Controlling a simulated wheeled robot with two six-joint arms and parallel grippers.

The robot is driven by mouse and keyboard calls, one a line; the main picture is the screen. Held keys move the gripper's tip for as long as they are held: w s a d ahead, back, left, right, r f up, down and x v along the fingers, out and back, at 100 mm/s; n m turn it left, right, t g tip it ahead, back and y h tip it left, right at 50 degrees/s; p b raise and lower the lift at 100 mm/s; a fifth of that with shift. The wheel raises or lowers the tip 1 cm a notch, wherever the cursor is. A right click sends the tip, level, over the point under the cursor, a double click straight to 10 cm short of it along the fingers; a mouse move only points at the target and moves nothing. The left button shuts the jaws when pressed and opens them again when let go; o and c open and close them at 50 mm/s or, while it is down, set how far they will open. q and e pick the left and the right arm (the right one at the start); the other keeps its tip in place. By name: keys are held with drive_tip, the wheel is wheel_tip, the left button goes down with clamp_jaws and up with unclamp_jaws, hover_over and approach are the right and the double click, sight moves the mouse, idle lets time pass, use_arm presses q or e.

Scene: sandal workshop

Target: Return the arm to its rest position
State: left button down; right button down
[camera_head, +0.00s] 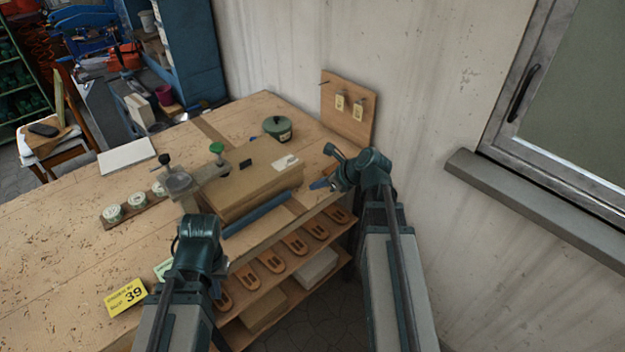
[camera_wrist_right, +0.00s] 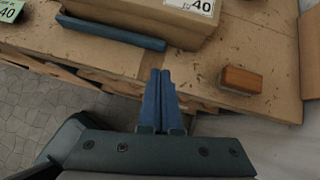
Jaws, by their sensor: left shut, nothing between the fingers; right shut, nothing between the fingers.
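My right arm reaches in from the bottom right of the head view. Its gripper (camera_head: 322,184) hangs near the table's right edge, beside the cardboard box. In the right wrist view its two blue fingers (camera_wrist_right: 160,98) are together with nothing between them, seen over the table's front edge. My left arm stands at the lower left, in front of the table's front edge. Its gripper (camera_head: 216,289) is mostly hidden behind its own arm; only a small bluish part shows. I see nothing held in it.
A cardboard box (camera_head: 245,190) and a blue bar (camera_head: 257,214) lie near the workbench's (camera_head: 60,225) front edge. A brown block (camera_wrist_right: 241,80) lies right of my right fingers. Sandal soles (camera_head: 271,261) line the shelf below. A pegboard (camera_head: 350,125) and wall stand behind.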

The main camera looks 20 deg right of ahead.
drive_tip(key=s+a+f+n+g+h, duration=0.2)
drive_tip(key=s+a+n, duration=0.4)
drive_tip(key=n, duration=0.5)
drive_tip(key=s+a+f+n+g+h+b, duration=0.1)
drive_tip(key=s+a+f+n+g+h, duration=0.1)
drive_tip(key=s+a+n, duration=0.4)
drive_tip(key=s+a+f+n+g+h+b, duration=0.1)
drive_tip(key=s+a+f+n+g, duration=0.3)
drive_tip(key=a+n, duration=0.6)
drive_tip(key=s+n, duration=0.2)
drive_tip(key=n, duration=0.4)
drive_tip(key=shift+f+h, duration=0.15)
drive_tip(key=shift+h, duration=0.25)
drive_tip(key=shift+d, duration=0.1)
